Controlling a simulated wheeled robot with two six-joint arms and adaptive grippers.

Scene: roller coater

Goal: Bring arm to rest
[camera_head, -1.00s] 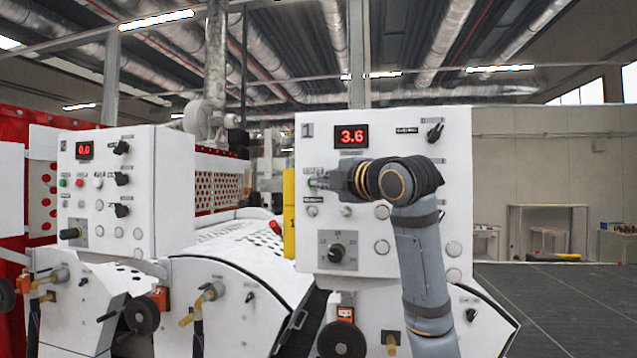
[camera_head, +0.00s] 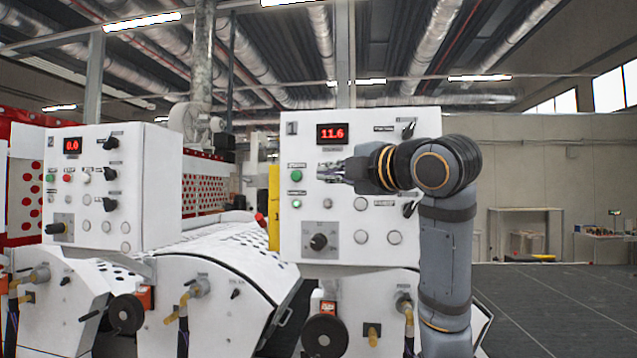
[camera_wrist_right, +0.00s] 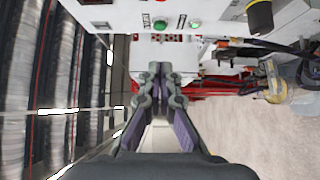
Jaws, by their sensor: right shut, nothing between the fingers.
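My right gripper (camera_head: 330,172) is in front of the control panel (camera_head: 290,235) marked 1, just right of its green button (camera_head: 296,175). It is shut and holds nothing. The right arm comes up from the bottom right and bends left at the elbow. In the right wrist view the gripper (camera_wrist_right: 160,72) shows with its fingertips together, and the green button (camera_wrist_right: 160,25) lies beyond the tips, apart from them as far as I can tell. The red display (camera_head: 332,133) above it reads 11.6. My left gripper is not in view.
A second panel (camera_head: 92,215) stands at the left, its display reading 0.0. Rollers, handwheels (camera_head: 324,336) and valves sit below the panels. A yellow post (camera_head: 274,207) stands beside panel 1. The dark floor (camera_head: 560,300) at the right is clear.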

